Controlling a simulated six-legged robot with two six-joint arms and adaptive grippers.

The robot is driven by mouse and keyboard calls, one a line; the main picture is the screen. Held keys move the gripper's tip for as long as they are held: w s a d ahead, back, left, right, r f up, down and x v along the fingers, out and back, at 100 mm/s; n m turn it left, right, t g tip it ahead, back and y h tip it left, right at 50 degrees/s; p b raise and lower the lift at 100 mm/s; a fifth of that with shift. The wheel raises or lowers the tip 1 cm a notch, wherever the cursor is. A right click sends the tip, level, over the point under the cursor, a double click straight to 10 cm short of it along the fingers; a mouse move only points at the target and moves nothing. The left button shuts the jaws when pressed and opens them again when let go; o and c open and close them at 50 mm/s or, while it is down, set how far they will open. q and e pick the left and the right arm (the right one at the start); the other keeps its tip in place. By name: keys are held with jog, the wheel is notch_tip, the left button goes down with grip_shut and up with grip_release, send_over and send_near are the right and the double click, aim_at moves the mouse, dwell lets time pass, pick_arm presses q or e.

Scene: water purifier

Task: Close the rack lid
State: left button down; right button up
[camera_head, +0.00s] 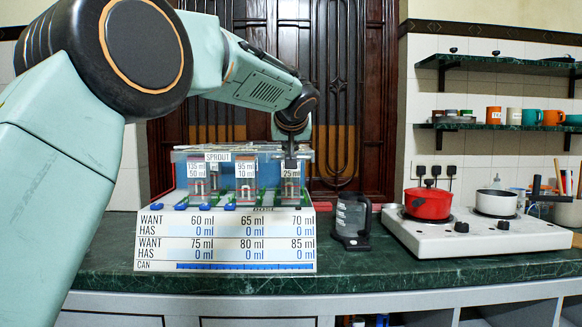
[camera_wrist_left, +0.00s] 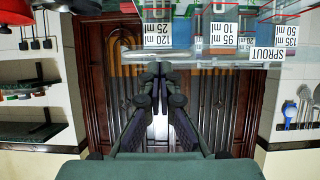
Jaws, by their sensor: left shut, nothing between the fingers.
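The rack (camera_head: 180,200) stands on the green counter, with labelled tubes behind a white WANT/HAS board (camera_head: 225,240). A clear, thin panel that looks like the rack lid (camera_head: 185,154) spans its top; its exact angle is hard to tell. Its edge also shows in the left wrist view (camera_wrist_left: 215,56), with upside-down labels beyond it. My left gripper (camera_head: 290,163) is shut and empty, pointing down at the right end of the rack by the 25 ml label. In the left wrist view its closed fingertips (camera_wrist_left: 157,68) are close to the panel's edge; contact cannot be told. My right gripper is not in view.
A clear jug with a black handle (camera_head: 351,220) stands just right of the rack. Farther right is a white stove (camera_head: 470,236) with a red pot (camera_head: 428,205) and a white pot (camera_head: 496,203). The front strip of green counter (camera_head: 340,268) is clear.

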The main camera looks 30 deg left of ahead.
pick_arm(q)
jog(key=s+d+f+m+h+b, duration=0.1)
jog(key=s+d+f+m+h, duration=0.15)
jog(key=d+f, duration=0.5)
jog(key=s+d+f+m+h+b, duration=0.1)
jog(key=d+f+m+h, duration=0.3)
jog(key=d+f, duration=0.3)
jog(key=s+d+f+m+g+h+p, duration=0.1)
jog(key=s+f, duration=0.3)
jog(key=f, duration=0.7)
jog(key=s+d+f+g+h+p, duration=0.1)
jog(key=s+f, duration=0.3)
jog(key=f, duration=0.6)
jog(key=s+f+g+y+p, duration=0.1)
jog(key=s+f+g+p, duration=0.15)
jog(key=s+f, duration=1.25)
jog(key=s+f+n+g+p, duration=0.1)
jog(key=s+f+g, duration=0.2)
jog(key=s, duration=0.9)
jog(key=s+a+f+n+g+y+p, duration=0.1)
jog(key=s+f+g, duration=0.2)
jog(key=s, duration=1)
jog(key=shift+s+a+f, duration=0.15)
jog(key=shift+a+f, duration=0.05)
jog(key=shift+f, duration=0.5)
